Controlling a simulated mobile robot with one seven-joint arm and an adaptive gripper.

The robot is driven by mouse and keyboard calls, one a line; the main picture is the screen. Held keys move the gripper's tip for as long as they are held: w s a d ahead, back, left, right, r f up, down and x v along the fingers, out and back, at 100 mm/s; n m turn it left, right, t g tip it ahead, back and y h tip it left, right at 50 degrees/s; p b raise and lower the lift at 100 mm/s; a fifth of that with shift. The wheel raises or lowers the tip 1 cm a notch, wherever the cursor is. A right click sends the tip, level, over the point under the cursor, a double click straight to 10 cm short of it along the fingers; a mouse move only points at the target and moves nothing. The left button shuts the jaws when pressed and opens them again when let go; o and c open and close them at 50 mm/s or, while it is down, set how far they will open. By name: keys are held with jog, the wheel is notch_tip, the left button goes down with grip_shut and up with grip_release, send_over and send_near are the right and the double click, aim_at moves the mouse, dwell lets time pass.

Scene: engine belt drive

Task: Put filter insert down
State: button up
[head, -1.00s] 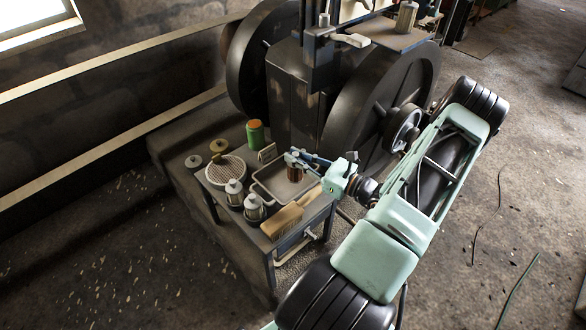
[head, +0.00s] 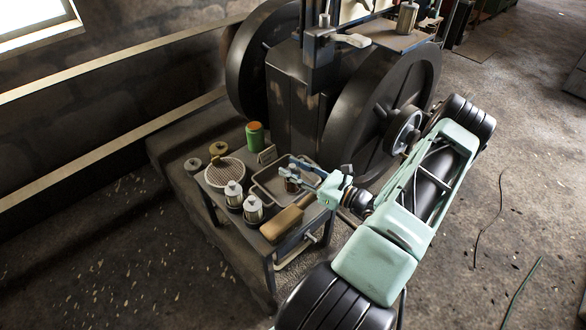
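The filter insert looks like a small dark brown ribbed cylinder (head: 291,186). It is upright at the tips of my gripper (head: 293,172), which appears shut around its upper part. The insert is over the shallow grey metal tray (head: 262,193) on the small work table. I cannot tell whether its underside touches the tray floor. The gripper fingers hide part of the insert's top.
A wood-handled brush (head: 283,222) lies in front of the tray. Two glass jars with pale lids (head: 253,208) stand left of it, near a round mesh screen (head: 224,173). A green-orange can (head: 255,135) stands behind. A large dark flywheel (head: 375,115) rises close behind my arm.

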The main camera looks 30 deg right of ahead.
jog(key=shift+r, duration=0.2)
jog(key=p+v, duration=0.1)
jog(key=v, duration=1.1)
